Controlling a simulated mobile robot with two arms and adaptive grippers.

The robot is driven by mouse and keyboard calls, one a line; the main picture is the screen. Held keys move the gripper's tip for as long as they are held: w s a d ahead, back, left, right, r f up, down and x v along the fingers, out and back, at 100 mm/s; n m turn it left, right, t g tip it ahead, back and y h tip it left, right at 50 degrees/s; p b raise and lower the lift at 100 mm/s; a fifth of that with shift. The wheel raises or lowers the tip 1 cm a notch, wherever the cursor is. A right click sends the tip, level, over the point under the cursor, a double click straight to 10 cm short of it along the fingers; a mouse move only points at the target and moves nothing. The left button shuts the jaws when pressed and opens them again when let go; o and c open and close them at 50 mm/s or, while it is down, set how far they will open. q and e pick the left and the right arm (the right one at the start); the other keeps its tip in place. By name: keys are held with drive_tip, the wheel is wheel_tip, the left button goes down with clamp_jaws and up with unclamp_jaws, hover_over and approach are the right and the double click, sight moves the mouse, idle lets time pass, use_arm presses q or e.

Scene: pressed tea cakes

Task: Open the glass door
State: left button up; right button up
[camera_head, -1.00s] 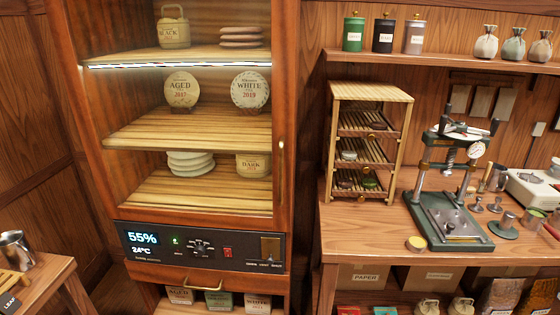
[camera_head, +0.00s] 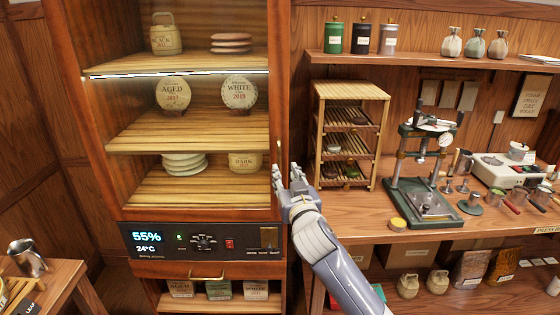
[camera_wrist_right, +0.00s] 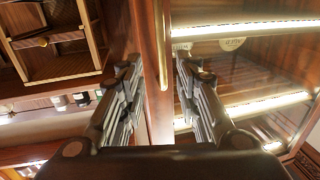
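The glass door (camera_head: 282,90) of the wooden cabinet is shut, with its wooden frame along the right side. Its thin brass handle (camera_head: 280,152) stands upright on that frame. My right gripper (camera_head: 287,171) is open and empty at the lower part of the handle, fingers pointing up and away. In the right wrist view, the handle (camera_wrist_right: 161,40) appears between the two spread fingers (camera_wrist_right: 158,62); I cannot tell whether either finger touches it. The left gripper is not in view.
Behind the glass, shelves hold tea cakes (camera_head: 239,92) and jars. A control panel (camera_head: 203,240) sits below the door. Right of the door, a small wooden rack (camera_head: 319,130) and a press (camera_head: 425,195) stand on the workbench (camera_head: 360,231), close to my right arm.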

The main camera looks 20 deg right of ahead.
sight(279, 163)
drive_tip(key=w+p, duration=0.1)
drive_tip(key=w, duration=0.7)
drive_tip(key=shift+d, duration=0.2)
clamp_jaws()
